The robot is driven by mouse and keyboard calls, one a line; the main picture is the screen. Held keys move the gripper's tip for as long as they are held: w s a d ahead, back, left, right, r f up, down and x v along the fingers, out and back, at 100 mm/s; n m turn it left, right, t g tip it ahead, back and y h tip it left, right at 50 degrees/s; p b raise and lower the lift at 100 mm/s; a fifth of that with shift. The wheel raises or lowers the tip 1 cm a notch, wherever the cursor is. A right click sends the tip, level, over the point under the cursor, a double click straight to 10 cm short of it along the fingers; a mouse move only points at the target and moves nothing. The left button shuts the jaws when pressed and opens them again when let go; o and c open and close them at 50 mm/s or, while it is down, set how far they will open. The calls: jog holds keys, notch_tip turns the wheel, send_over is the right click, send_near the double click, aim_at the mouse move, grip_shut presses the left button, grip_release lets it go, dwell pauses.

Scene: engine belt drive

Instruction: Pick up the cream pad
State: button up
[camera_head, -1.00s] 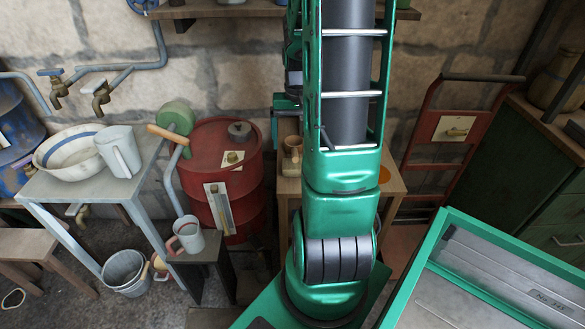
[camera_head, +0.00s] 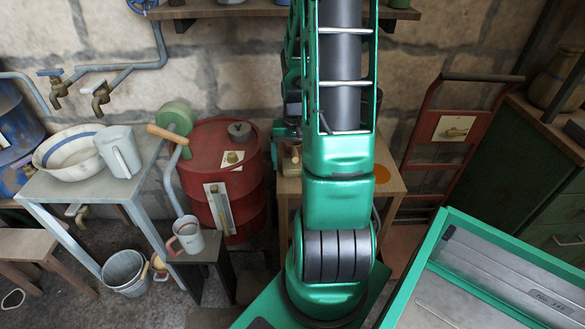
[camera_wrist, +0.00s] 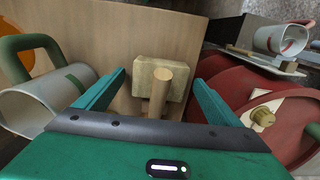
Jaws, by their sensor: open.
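The cream pad (camera_wrist: 143,78) shows in the wrist view as a pale, mottled block with a round wooden peg handle (camera_wrist: 160,92) standing out toward the camera. It rests on a light wooden surface (camera_wrist: 85,30). My gripper (camera_wrist: 160,77) is open, with one green finger on each side of the pad and clear gaps to both sides. I see no contact. In the head view my arm covers most of that area, and a small tan thing (camera_head: 291,160) beside it on the wooden stand is too hidden to identify.
In the wrist view a white mug (camera_wrist: 40,105) with a green handle lies close to the left finger. A red drum (camera_wrist: 235,78) stands right of the right finger. In the head view a grey table (camera_head: 60,190) with a basin is at left.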

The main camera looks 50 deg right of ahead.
jog(key=c, duration=1.1)
jog(key=shift+c, duration=0.2)
jog(key=shift+r, duration=0.1)
